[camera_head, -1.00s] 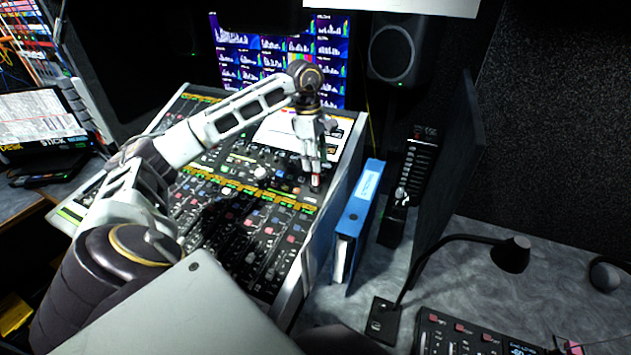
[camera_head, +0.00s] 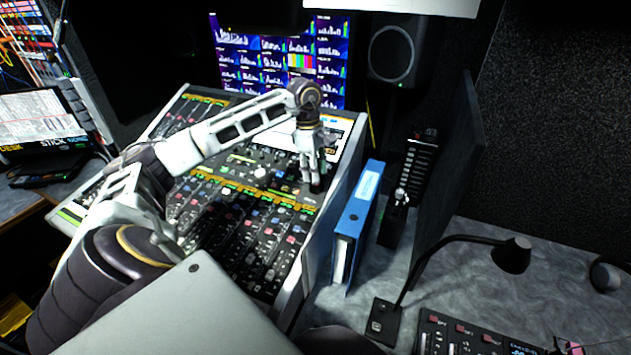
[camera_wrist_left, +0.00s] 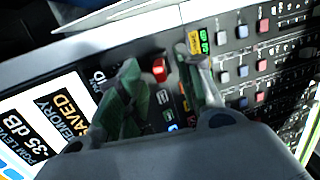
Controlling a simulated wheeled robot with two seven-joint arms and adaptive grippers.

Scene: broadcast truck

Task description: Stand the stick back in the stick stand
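My left gripper (camera_head: 312,184) is low over the right side of the sloping mixing console, pointing down. In the left wrist view its two fingers (camera_wrist_left: 163,68) are apart. A small red piece with a white mark (camera_wrist_left: 159,69) shows between the fingertips, at the console surface; it may be the stick's end, but I cannot tell. In the head view the gripper hides that spot. A dark holder with a label reading "STICK" (camera_head: 68,143) stands at the far left beside a printed sheet; it may be the stick stand. My right gripper is not in view.
The console (camera_head: 235,225) is covered in knobs and buttons. Its screen reads "MEMORY SAVED" (camera_wrist_left: 50,120). A blue binder (camera_head: 358,218) stands just right of it.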

